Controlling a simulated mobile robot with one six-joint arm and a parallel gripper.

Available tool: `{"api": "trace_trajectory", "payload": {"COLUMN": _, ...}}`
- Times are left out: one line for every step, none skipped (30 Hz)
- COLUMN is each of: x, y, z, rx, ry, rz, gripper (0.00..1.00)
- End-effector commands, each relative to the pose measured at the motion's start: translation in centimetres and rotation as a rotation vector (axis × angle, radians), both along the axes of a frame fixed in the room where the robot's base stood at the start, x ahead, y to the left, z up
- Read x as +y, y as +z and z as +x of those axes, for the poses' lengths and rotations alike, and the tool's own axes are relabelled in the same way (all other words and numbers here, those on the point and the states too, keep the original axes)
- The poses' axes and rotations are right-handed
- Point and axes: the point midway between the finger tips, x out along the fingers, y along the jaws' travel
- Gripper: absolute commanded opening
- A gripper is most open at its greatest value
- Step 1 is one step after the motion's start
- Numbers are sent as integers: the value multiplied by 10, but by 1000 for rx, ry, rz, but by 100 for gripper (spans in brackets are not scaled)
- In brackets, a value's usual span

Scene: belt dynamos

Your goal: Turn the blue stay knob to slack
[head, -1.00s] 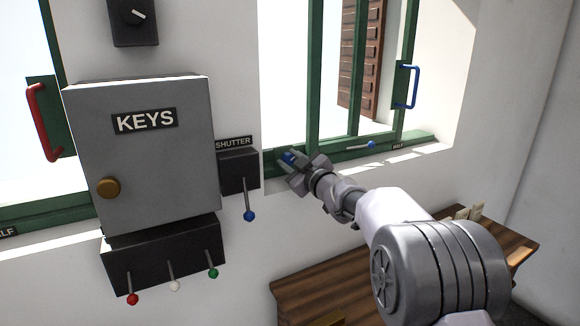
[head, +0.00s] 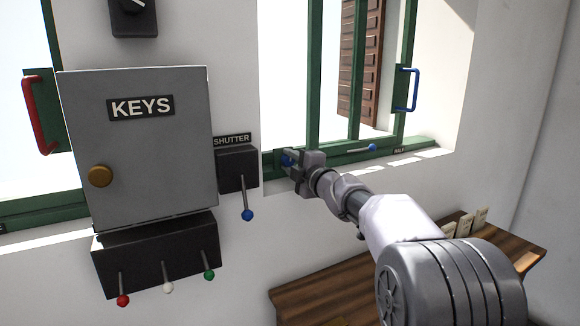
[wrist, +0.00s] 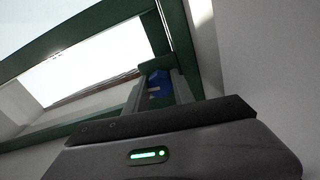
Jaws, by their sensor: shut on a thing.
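The blue stay knob (head: 287,161) sits at the lower left corner of the green window frame (head: 312,158) in the head view. My gripper (head: 289,161) is at that corner with its jaws around the knob and shut on it. In the wrist view the blue knob (wrist: 159,84) shows between the two fingers, close to the green frame. The fingers hide part of the knob. Its marking and which way it is turned cannot be told.
A stay bar with a blue ball end (head: 372,147) lies along the sill by a HALF label. The SHUTTER box (head: 238,165), with its blue-tipped lever (head: 247,214), is just left of my gripper. A grey KEYS cabinet (head: 140,150) stands further left. A wooden desk (head: 330,285) is below.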

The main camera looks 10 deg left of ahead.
Motion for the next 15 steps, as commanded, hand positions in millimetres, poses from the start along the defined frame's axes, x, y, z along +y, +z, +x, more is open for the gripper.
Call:
{"api": "trace_trajectory", "payload": {"x": 0, "y": -3, "z": 0, "rx": -11, "ry": 0, "rz": -19, "gripper": 0}}
{"api": "trace_trajectory", "payload": {"x": 0, "y": -3, "z": 0, "rx": -20, "ry": 0, "rz": -33, "gripper": 0}}
{"api": "trace_trajectory", "payload": {"x": 0, "y": -2, "z": 0, "rx": -29, "ry": 0, "rz": -47, "gripper": 0}}
{"api": "trace_trajectory", "payload": {"x": 0, "y": -2, "z": 0, "rx": -36, "ry": 0, "rz": -57, "gripper": 0}}
{"api": "trace_trajectory", "payload": {"x": 0, "y": -2, "z": 0, "rx": -42, "ry": 0, "rz": -66, "gripper": 0}}
{"api": "trace_trajectory", "payload": {"x": 0, "y": -2, "z": 0, "rx": -49, "ry": 0, "rz": -77, "gripper": 0}}
{"api": "trace_trajectory", "payload": {"x": 0, "y": -2, "z": 0, "rx": -54, "ry": 0, "rz": -83, "gripper": 0}}
{"api": "trace_trajectory", "payload": {"x": 0, "y": -2, "z": 0, "rx": -58, "ry": 0, "rz": -90, "gripper": 0}}
{"api": "trace_trajectory", "payload": {"x": 0, "y": -2, "z": 0, "rx": -64, "ry": 0, "rz": -98, "gripper": 0}}
{"api": "trace_trajectory", "payload": {"x": 0, "y": -2, "z": 0, "rx": -67, "ry": 0, "rz": -103, "gripper": 0}}
{"api": "trace_trajectory", "payload": {"x": 0, "y": -1, "z": 0, "rx": -69, "ry": 0, "rz": -106, "gripper": 0}}
{"api": "trace_trajectory", "payload": {"x": 0, "y": -1, "z": 0, "rx": -72, "ry": 0, "rz": -111, "gripper": 0}}
{"api": "trace_trajectory", "payload": {"x": 0, "y": -1, "z": 0, "rx": -74, "ry": 0, "rz": -113, "gripper": 0}}
{"api": "trace_trajectory", "payload": {"x": 0, "y": -1, "z": 0, "rx": -76, "ry": 0, "rz": -115, "gripper": 0}}
{"api": "trace_trajectory", "payload": {"x": 0, "y": -1, "z": 0, "rx": -77, "ry": 0, "rz": -118, "gripper": 0}}
